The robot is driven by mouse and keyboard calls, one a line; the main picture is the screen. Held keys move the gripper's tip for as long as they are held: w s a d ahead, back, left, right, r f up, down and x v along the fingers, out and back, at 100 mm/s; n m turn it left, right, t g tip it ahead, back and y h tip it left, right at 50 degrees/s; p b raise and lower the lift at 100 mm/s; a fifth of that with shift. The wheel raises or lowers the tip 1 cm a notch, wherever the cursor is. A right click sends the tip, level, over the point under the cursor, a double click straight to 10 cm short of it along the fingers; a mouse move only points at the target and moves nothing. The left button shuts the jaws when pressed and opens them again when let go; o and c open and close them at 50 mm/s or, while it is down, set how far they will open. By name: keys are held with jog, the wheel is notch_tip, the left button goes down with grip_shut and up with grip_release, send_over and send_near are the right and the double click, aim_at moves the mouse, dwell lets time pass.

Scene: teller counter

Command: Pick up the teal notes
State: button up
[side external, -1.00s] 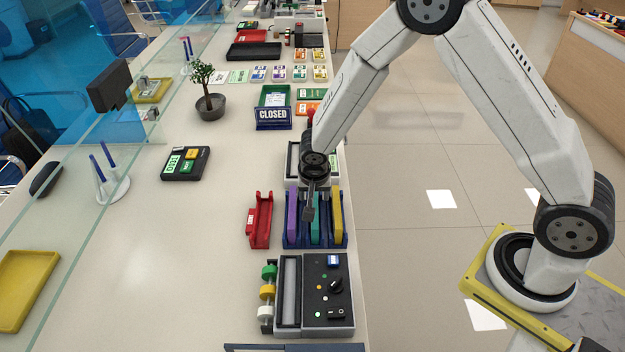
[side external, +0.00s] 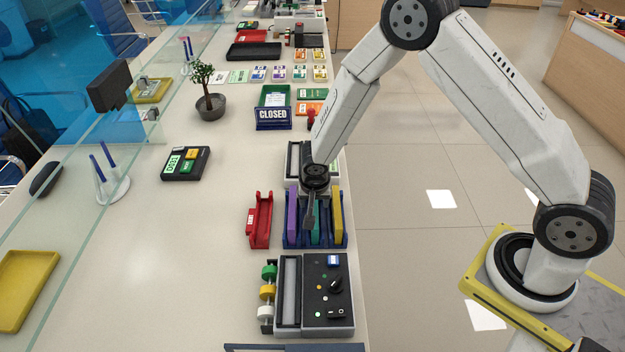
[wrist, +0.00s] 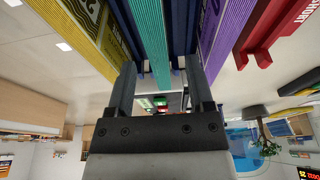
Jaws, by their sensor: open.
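The teal notes (side external: 315,232) stand upright in the middle slot of a blue rack (side external: 323,245) on the counter, between purple notes (side external: 292,210) and yellow notes (side external: 337,215). In the wrist view the teal notes (wrist: 150,35) show as a ridged stack in line with the gap between my fingers. My gripper (side external: 309,222) is low over the rack, with its fingers down at the teal notes. In the wrist view my gripper (wrist: 162,85) is open, one finger to each side of the teal stack's line. Whether the fingers touch the notes is hidden.
A red holder (side external: 260,220) stands just left of the rack. A machine with a black control panel (side external: 327,290) stands in front, and another device (side external: 293,160) is behind. A CLOSED sign (side external: 272,118) is farther back. The counter to the left is mostly clear.

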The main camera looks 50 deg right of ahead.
aim_at(315, 206)
jog(key=shift+x, duration=2.15)
jog(key=shift+s, duration=0.1)
grip_shut()
